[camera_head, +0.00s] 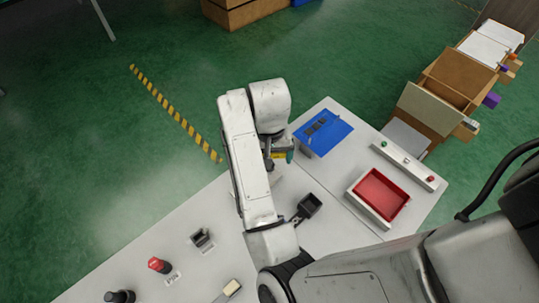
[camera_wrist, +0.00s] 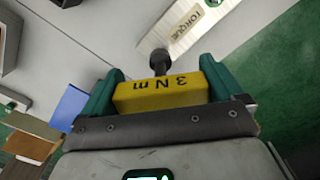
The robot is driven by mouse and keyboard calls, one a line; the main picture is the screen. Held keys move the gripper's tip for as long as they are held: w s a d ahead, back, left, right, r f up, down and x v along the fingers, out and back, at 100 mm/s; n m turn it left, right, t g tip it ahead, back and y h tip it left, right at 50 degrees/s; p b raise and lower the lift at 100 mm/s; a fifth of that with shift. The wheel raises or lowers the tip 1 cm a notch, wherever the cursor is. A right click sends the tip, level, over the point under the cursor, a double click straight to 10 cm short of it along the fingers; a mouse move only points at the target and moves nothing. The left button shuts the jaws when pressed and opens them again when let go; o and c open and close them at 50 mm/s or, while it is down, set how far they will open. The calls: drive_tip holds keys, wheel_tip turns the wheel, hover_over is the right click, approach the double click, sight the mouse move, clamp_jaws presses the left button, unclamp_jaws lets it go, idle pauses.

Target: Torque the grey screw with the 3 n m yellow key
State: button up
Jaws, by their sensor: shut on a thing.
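My gripper (camera_wrist: 159,82) is shut on the yellow key (camera_wrist: 160,94), whose face reads "3 N m" in the wrist view. Its green fingers press on both ends of the key. A dark round shaft with a wider end (camera_wrist: 160,60) shows just beyond the key, beside a metal plate marked "TORQUE" (camera_wrist: 196,26). I cannot tell whether this is the key's socket or the grey screw, or whether the two touch. In the head view, my gripper (camera_head: 278,158) is over the table's far edge, and a little of the yellow key (camera_head: 279,155) shows. My arm hides much of that spot.
On the white table (camera_head: 335,225) are a blue mat (camera_head: 318,133), a red tray (camera_head: 380,193), a black square holder (camera_head: 309,205) and a button bar (camera_head: 408,163). A red knob (camera_head: 158,264) and a black knob (camera_head: 120,296) stand at lower left. Wooden boxes (camera_head: 445,85) stand beyond.

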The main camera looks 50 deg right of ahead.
drive_tip(key=shift+f, duration=0.25)
drive_tip(key=shift+f+b, duration=0.35)
drive_tip(key=shift+b, duration=0.1)
drive_tip(key=shift+f+b, duration=0.5)
drive_tip(key=shift+f, duration=0.05)
drive_tip(key=m, duration=0.5)
drive_tip(key=shift+w+a+m, duration=0.1)
drive_tip(key=shift+m, duration=0.3)
drive_tip(key=m, duration=1)
drive_tip(key=shift+w+m, duration=0.15)
drive_tip(key=shift+m, duration=0.25)
drive_tip(key=m, duration=0.6)
